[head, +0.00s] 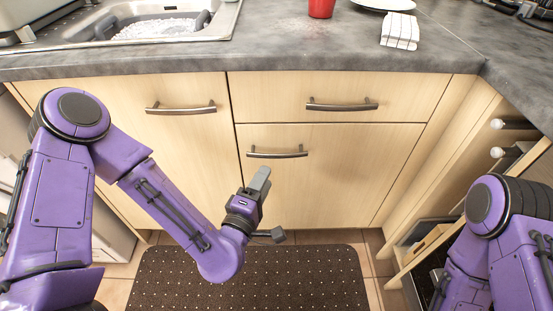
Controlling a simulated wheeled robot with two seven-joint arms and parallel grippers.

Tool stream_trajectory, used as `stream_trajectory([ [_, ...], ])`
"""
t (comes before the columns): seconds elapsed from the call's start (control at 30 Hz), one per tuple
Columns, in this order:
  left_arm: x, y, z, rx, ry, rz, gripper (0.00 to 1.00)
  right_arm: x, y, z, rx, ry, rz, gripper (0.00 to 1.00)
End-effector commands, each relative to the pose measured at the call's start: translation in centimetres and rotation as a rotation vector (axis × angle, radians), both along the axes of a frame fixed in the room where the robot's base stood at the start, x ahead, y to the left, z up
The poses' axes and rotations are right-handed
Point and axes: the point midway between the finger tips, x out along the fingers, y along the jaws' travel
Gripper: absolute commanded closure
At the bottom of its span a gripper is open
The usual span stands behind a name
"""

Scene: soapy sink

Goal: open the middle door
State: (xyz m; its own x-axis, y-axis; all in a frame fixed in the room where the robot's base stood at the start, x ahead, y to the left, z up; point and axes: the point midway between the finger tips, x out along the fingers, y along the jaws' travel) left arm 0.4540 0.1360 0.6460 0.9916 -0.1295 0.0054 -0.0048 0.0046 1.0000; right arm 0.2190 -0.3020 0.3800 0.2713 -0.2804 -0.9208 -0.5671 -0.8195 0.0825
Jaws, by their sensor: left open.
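The pale wood middle door (330,185) is shut below a drawer front. Its dark metal bar handle (277,153) runs across near its upper left corner. My left gripper (267,207) is in front of the door's lower left part, below the handle and apart from it. Its grey fingers are spread, with nothing between them. My right arm comes in at the right edge, and its gripper is out of view.
A drawer (345,97) above and a door (180,125) to the left are shut. An open cabinet (440,200) stands at right. A sink (230,22), red cup (321,8) and striped cloth (400,31) are on the counter (290,50). A dark mat (310,280) covers the floor.

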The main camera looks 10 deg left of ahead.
Motion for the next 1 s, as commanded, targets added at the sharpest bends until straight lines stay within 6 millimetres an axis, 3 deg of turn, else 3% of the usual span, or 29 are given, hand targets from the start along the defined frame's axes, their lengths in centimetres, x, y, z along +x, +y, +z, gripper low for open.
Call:
stream_trajectory([
  [0.2, 4.8, -0.5, 0.1, 0.002, 0.0, 0.003, 0.57, 0.0, 0.0, 0.6, 0.0, 0.0, 0.0, 0.0],
  [0.4, 8.3, -1.1, -0.1, 0.003, 0.002, 0.0, 0.57, 0.0, 0.0, 0.6, 0.0, 0.0, 0.0, 0.0],
  [0.77, 9.4, -1.3, -0.1, 0.004, 0.003, -0.003, 0.57, 0.0, 0.0, 0.6, 0.0, 0.0, 0.0, 0.0],
  [0.83, 9.4, -1.3, -0.1, 0.004, 0.003, -0.003, 0.74, 0.0, 0.0, 0.5, 0.0, 0.0, 0.0, 0.0],
  [0.9, 9.4, -1.3, -0.1, 0.004, 0.003, -0.003, 0.96, 0.0, 0.0, 0.6, 0.0, 0.0, 0.0, 0.0],
  [1.0, 9.4, -1.3, -0.1, 0.004, 0.003, -0.003, 1.0, 0.0, 0.0, 0.5, 0.0, 0.0, 0.0, 0.0],
])
